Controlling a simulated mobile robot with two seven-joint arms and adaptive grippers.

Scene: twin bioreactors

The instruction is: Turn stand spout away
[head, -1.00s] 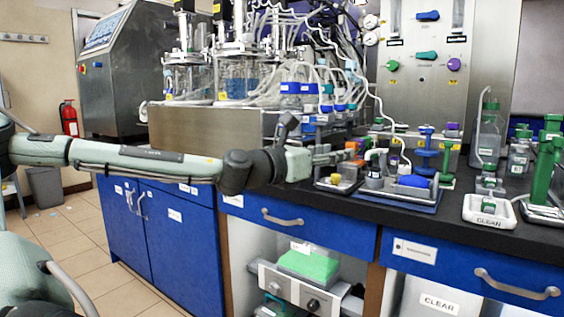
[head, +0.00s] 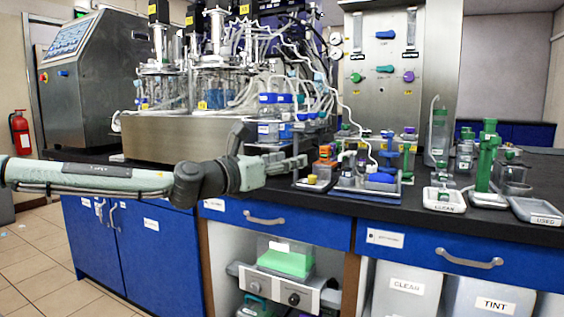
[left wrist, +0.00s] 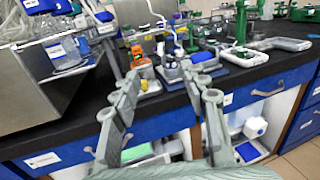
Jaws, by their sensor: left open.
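A small stand with a pale curved spout (head: 347,156) and blue parts stands on a blue-grey tray (head: 398,191) on the black bench. In the left wrist view the tray (left wrist: 170,74) lies beyond the fingers. I cannot make out clearly which way the spout points. My left gripper (head: 298,163) reaches in from the left over the bench's front edge, left of the stand and apart from it. In the left wrist view my left gripper (left wrist: 168,86) has its fingers spread with nothing between them. My right gripper is not in view.
Blue-capped bottles (head: 268,122) stand behind the gripper. A white CLEAN tray (head: 444,202), green stand (head: 486,160) and USED tray (head: 537,211) are to the right.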

